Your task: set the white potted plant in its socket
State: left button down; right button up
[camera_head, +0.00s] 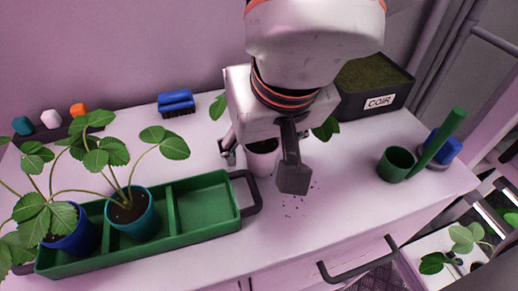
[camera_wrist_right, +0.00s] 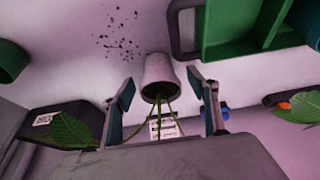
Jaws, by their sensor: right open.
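The white potted plant (camera_head: 262,158) stands on the white table right of the green tray, partly hidden behind my right gripper in the head view. Its pot shows whole in the right wrist view (camera_wrist_right: 158,76), with green stems and a paper tag. My right gripper (camera_head: 266,170) is open, with one finger on each side of the pot; it also shows in the right wrist view (camera_wrist_right: 163,95). I cannot tell whether the fingers touch the pot. The green tray (camera_head: 172,240) holds a blue pot (camera_head: 80,236) and a teal pot (camera_head: 142,222); its right socket (camera_head: 203,204) is empty. My left gripper is out of view.
A black COIR box (camera_head: 398,92) stands at the back right. A green cup (camera_head: 394,166) with a green handle is on the right, beside a blue object (camera_head: 446,146). A blue brush (camera_head: 176,101) lies at the back. Dark crumbs (camera_head: 297,203) lie near the gripper.

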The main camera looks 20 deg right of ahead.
jog(key=shift+s+r, duration=0.1)
jog(key=shift+r, duration=0.05)
jog(key=shift+c, duration=0.4)
jog(key=c, duration=1.2)
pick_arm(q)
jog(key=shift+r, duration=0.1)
pick_arm(e)
jog(key=shift+c, duration=0.5)
